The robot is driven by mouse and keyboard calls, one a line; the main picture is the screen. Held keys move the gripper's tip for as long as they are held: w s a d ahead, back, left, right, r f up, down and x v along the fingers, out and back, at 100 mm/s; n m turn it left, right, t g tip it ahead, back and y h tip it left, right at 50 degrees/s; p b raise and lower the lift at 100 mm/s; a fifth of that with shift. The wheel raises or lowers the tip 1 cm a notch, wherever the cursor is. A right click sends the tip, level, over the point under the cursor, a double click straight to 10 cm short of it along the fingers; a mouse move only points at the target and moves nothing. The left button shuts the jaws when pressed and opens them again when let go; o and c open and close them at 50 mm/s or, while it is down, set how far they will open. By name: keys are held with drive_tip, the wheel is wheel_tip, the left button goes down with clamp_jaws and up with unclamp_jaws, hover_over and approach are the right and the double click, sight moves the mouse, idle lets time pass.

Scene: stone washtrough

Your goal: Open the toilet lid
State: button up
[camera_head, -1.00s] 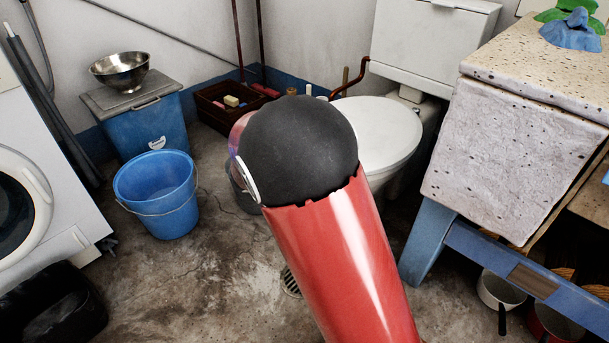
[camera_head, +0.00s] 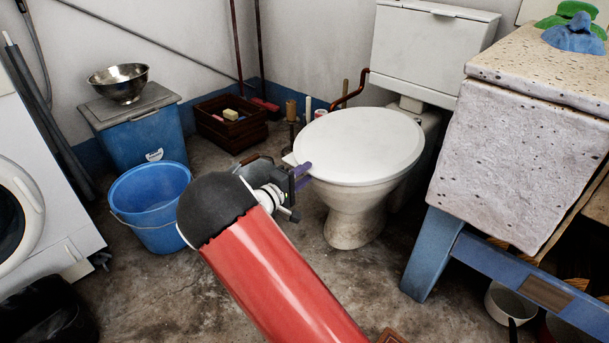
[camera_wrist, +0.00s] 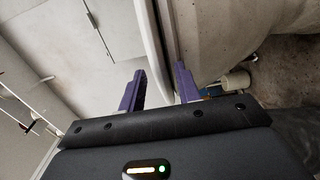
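The white toilet (camera_head: 355,205) stands at the centre of the head view. Its lid (camera_head: 358,145) lies flat and closed on the bowl. My gripper (camera_head: 304,175) is at the left front edge of the lid, its purple fingers pointing toward it. In the wrist view, my gripper (camera_wrist: 160,78) has its two purple fingers spread apart. The thin lid edge (camera_wrist: 152,35) runs up between them, and the bowl (camera_wrist: 225,40) is on the right. I cannot tell whether either finger touches the lid.
A blue bucket (camera_head: 152,205) stands left of my arm. Behind are a blue bin (camera_head: 145,138) with a metal bowl (camera_head: 119,82), and a dark crate (camera_head: 228,134). The stone washtrough (camera_head: 500,165) on blue legs stands close on the toilet's right. The floor before the toilet is clear.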

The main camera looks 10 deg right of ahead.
drive_tip(key=shift+w+d, duration=0.15)
drive_tip(key=shift+d, duration=0.1)
clamp_jaws()
drive_tip(key=shift+r, duration=0.15)
